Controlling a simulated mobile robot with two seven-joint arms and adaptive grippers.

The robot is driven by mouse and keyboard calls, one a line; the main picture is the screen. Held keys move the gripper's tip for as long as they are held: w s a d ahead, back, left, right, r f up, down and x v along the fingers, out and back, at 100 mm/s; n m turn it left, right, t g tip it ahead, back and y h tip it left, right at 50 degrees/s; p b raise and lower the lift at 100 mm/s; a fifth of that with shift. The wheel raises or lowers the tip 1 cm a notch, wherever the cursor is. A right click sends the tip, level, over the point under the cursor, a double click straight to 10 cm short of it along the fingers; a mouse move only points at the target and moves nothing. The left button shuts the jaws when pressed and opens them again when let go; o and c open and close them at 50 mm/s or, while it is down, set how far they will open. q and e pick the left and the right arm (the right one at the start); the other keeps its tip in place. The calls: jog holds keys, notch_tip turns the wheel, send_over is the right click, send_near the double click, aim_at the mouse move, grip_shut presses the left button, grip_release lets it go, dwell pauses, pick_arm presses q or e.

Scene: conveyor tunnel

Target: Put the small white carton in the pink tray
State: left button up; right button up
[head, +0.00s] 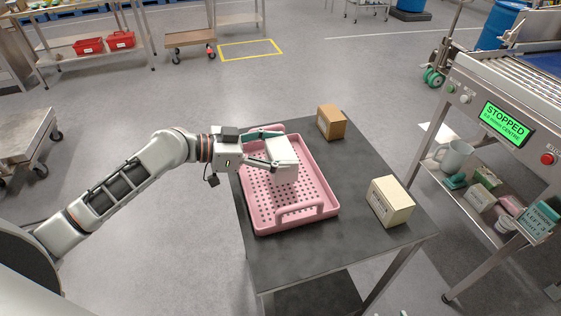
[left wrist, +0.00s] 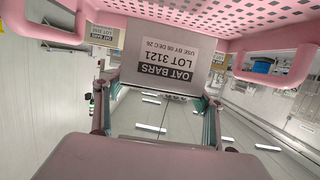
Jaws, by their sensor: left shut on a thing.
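The small white carton (head: 284,173) is over the perforated floor of the pink tray (head: 325,191), inside its outline in the head view. I cannot tell if it touches the floor. My left gripper (head: 279,150) comes in from the left and is shut on the carton, one finger on each side. In the left wrist view the carton (left wrist: 160,50) shows a label reading OAT BARS, LOT 3121, between the fingers (left wrist: 160,90), with the pink tray (left wrist: 218,12) behind it. My right gripper is not in view.
The tray stands on a dark table (head: 290,255). A brown box (head: 331,122) stands behind it to the right, and a cream box (head: 391,201) to its right.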

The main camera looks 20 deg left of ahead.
pick_arm(q)
jog(key=shift+f, duration=1.9)
jog(key=shift+f, duration=0.1)
jog(key=o, duration=1.6)
